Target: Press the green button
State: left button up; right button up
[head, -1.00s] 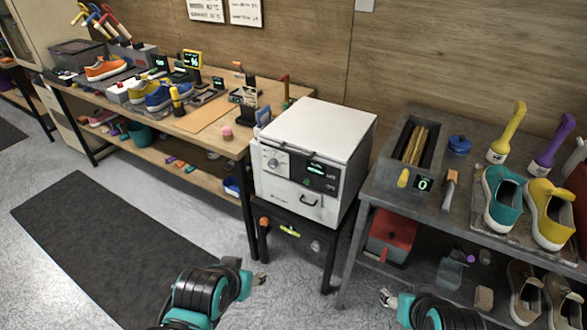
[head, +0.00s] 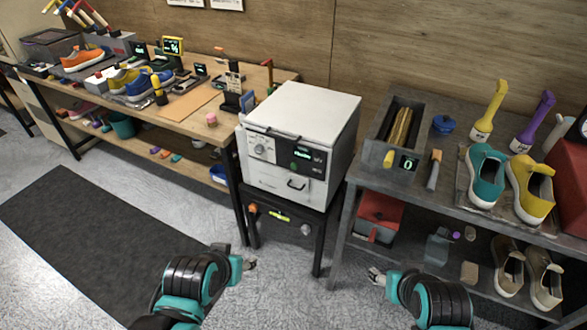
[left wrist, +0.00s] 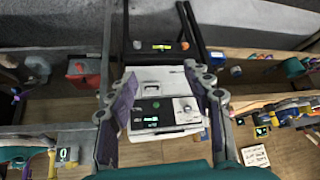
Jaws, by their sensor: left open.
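The white machine (head: 292,135) stands on a small black stand in the middle of the head view. Its front has a dial, a lit display and a small green button (head: 293,166) below the display. In the left wrist view the machine (left wrist: 170,80) shows upside down between the fingers, with the green button (left wrist: 156,105) on its panel. My left gripper (head: 250,264) is open and empty, low in front of the machine and apart from it. My right gripper (head: 376,276) is in front of the right table; its fingers are too small to read.
A wooden bench (head: 190,122) with shoes and tools is at left. A grey table (head: 400,183) with shoes, brushes and a bin is at right. The floor before the machine is clear.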

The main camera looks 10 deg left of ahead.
pick_arm(q)
grip_shut()
dwell(1.1)
